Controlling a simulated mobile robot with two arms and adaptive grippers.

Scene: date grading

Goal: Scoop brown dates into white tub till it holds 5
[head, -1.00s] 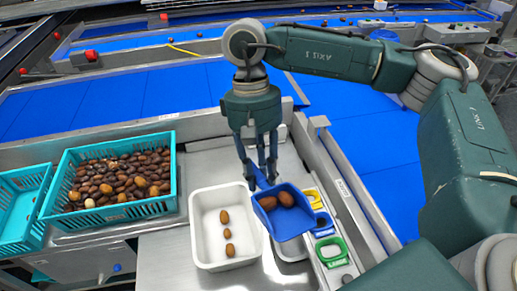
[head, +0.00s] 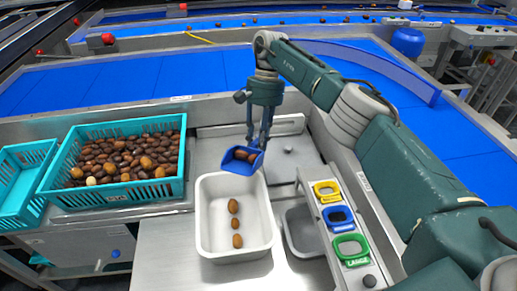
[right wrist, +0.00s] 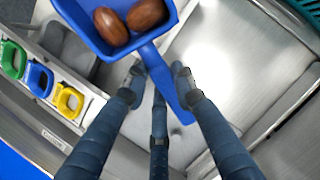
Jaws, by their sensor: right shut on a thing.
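My right gripper (head: 260,138) is shut on the handle of a blue scoop (head: 231,164). The scoop hangs by the far edge of the white tub (head: 204,225) and holds two brown dates, clear in the right wrist view (right wrist: 146,14) and (right wrist: 110,26). Three brown dates lie in a row on the tub's floor (head: 234,206), (head: 235,223), (head: 237,241). A teal crate (head: 125,190) at the left is full of dark and brown dates (head: 125,155) with a pale one. My left gripper is not in view.
A rack of yellow, blue and green rings (head: 350,246) stands to the right. A grey tub (head: 298,236) sits between it and the white tub. An empty teal crate (head: 28,185) is at far left. Blue conveyors run behind and to the right.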

